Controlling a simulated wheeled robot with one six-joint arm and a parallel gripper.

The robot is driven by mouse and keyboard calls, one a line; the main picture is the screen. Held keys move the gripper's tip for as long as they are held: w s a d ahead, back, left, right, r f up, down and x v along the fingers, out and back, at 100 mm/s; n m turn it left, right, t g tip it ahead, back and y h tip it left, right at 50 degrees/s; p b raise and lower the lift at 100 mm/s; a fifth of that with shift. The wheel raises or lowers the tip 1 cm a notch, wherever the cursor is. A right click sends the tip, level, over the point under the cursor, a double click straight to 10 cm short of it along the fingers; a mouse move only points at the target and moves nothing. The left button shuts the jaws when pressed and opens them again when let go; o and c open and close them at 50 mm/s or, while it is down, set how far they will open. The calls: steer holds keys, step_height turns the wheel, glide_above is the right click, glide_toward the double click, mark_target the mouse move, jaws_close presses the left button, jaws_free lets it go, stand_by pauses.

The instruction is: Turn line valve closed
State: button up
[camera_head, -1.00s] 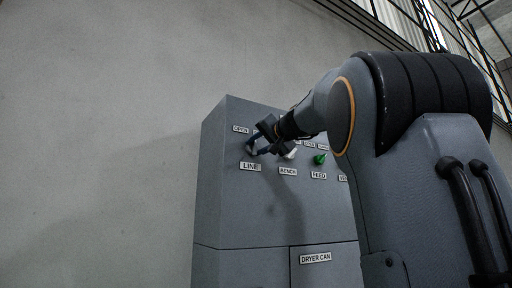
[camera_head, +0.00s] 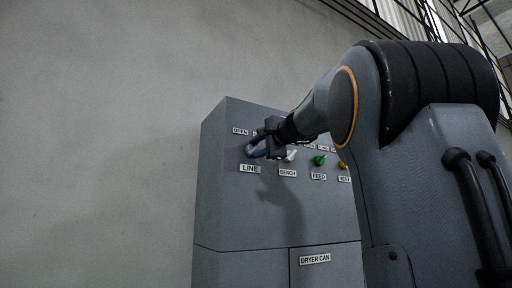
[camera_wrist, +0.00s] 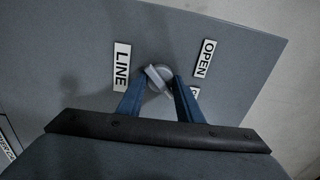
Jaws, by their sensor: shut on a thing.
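The line valve is a grey-white knob (camera_wrist: 157,74) on the grey panel, above the LINE label (camera_head: 250,168) in the head view. My gripper (camera_wrist: 161,80) has its two blue fingers on either side of the knob and is shut on it. The knob's handle sits slantwise between the fingertips. In the head view, my gripper (camera_head: 257,147) reaches the panel from the right and covers much of the knob. The OPEN label (camera_head: 240,131) is readable at the upper left; the label beside it is mostly hidden by my gripper.
To the right are the white BENCH knob (camera_head: 290,155), the green FEED knob (camera_head: 319,160) and the yellow VENT knob (camera_head: 343,166). My arm passes in front of the panel's right side. The wall to the left is bare.

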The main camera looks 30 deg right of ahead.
steer(key=shift+m, duration=0.3)
stand_by(0.4)
steer(key=o, duration=1)
steer(key=shift+o, duration=0.2)
steer(key=s+b, duration=0.2)
steer(key=s, duration=0.5)
steer(key=shift+s+d, duration=0.15)
steer(key=shift+s, duration=0.25)
